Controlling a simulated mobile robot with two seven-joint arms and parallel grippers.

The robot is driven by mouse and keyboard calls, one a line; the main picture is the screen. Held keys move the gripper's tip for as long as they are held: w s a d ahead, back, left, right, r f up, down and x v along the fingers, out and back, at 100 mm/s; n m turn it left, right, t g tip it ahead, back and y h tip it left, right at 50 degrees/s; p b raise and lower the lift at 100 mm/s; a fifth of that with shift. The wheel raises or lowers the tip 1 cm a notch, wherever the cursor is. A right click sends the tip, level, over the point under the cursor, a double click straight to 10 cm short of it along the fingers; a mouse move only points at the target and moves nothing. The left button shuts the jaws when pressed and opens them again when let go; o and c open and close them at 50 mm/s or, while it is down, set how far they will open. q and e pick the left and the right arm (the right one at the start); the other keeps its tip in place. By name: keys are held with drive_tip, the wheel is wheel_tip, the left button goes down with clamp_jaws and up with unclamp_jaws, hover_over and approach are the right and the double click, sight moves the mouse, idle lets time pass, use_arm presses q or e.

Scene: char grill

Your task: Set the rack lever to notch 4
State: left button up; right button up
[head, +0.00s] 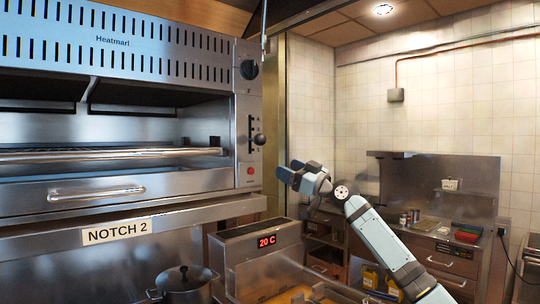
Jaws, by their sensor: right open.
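The rack lever (259,139) is a dark round knob on a short stem. It sticks out of a vertical notched slot (250,128) on the right side panel of the steel grill (165,40). The knob sits around the middle to lower part of the slot; I cannot read the notch from the slot itself. A label (117,231) below the grill reads "NOTCH 2". My right gripper (290,172) is open and empty, to the right of and below the knob, apart from it. My left gripper is not in view.
A round dial (249,69) is above the slot and a red button (250,171) below it. The grill rack (110,154) is inside the open grill. A lidded pot (184,284) and a unit showing "20 C" (267,241) stand below. A counter (440,240) is at the back right.

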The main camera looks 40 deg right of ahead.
approach(265, 141)
drive_tip(key=p+x, duration=0.5)
drive_tip(key=x, duration=0.6)
drive_tip(key=shift+r+p, duration=0.15)
drive_tip(key=shift+p, duration=0.15)
drive_tip(key=shift+w+a, duration=0.2)
drive_tip(key=shift+w, duration=0.25)
